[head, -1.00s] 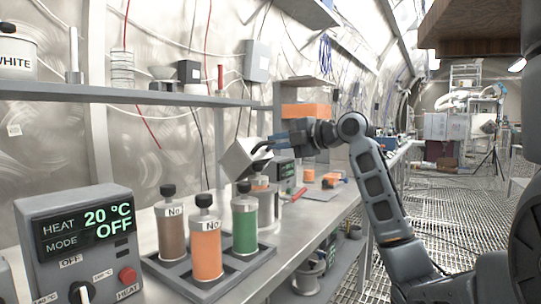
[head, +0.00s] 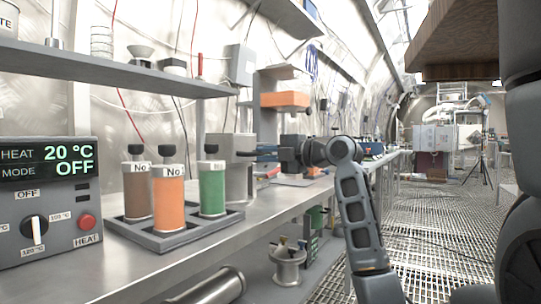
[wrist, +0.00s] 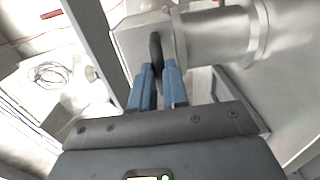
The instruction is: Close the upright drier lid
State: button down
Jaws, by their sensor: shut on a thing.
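The upright drier (head: 240,183) is a grey metal cylinder on the bench, just right of the green bottle. Its boxy grey lid (head: 228,143) sits level on top of the body in the head view, with no clear gap visible. In the wrist view the lid (wrist: 135,45) is a pale block lying against the drier's cylinder (wrist: 218,36). My gripper (head: 260,153) reaches the lid from the right. In the wrist view its blue fingers (wrist: 159,82) are shut on the lid's dark handle (wrist: 156,50). The seam behind the lid is hidden.
A rack (head: 160,238) with brown, orange and green bottles stands left of the drier. A heater control box (head: 45,200) is at the far left. A shelf (head: 150,82) runs above the bench. The grated floor (head: 430,230) to the right is open.

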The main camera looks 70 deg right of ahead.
jog(key=shift+w+f+b, duration=0.2)
jog(key=shift+f+b, duration=0.1)
jog(key=shift+f, duration=1.05)
jog(key=c, duration=1.1)
grip_release()
jog(key=shift+s, duration=0.1)
jog(key=v, duration=0.2)
jog(key=p+v, duration=0.1)
jog(key=v, duration=0.2)
jog(key=p+v, duration=0.1)
jog(key=v, duration=0.2)
jog(key=shift+r, duration=0.4)
